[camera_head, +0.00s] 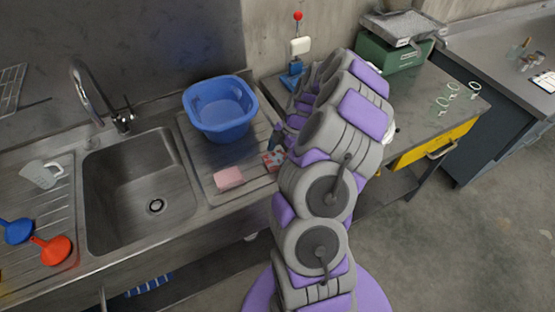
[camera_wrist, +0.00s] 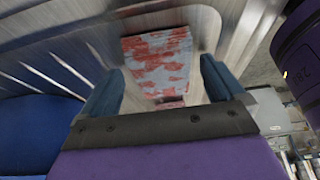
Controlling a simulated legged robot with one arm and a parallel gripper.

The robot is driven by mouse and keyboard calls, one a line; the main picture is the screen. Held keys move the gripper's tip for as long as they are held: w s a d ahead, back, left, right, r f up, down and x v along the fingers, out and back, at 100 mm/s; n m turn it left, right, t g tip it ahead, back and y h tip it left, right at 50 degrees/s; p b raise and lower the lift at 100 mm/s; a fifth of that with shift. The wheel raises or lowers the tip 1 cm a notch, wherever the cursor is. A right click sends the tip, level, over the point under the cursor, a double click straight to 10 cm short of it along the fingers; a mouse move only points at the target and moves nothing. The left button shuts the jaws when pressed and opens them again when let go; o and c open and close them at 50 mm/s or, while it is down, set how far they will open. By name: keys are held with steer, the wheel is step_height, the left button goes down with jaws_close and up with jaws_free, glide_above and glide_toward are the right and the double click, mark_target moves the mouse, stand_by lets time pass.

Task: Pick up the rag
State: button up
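The rag (camera_head: 273,160) is a small flat cloth, pale grey with red blotches. It lies on the ribbed steel drainboard to the right of the sink, partly hidden by my arm in the head view. In the wrist view the rag (camera_wrist: 158,58) lies in front of my gripper (camera_wrist: 162,72), between the lines of its two blue fingers. The fingers are wide apart, with a gap on each side of the rag. In the head view my gripper (camera_head: 278,138) is close to the rag, and its fingers are mostly hidden.
A blue basin (camera_head: 221,108) stands behind the rag, and a pink sponge (camera_head: 229,178) lies to its left. The steel sink (camera_head: 140,190) with its tap is further left, near a jug (camera_head: 41,174) and funnels (camera_head: 52,249). A workbench with a green box (camera_head: 392,54) stands right.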

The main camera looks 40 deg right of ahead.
mark_target(273, 159)
steer(key=shift+a+r, duration=0.1)
steer(key=shift+a, duration=0.3)
steer(key=c, duration=1)
steer(key=shift+d, duration=0.15)
steer(key=shift+r, duration=0.35)
step_height(273, 159, up, 3)
steer(key=shift+p, duration=0.55)
steer(key=s+a+r+p, duration=0.1)
steer(key=s+a, duration=0.1)
steer(key=s, duration=1.4)
steer(key=shift+a+r+p, duration=0.15)
steer(key=shift+a+p, duration=0.05)
steer(key=shift+p, duration=0.1)
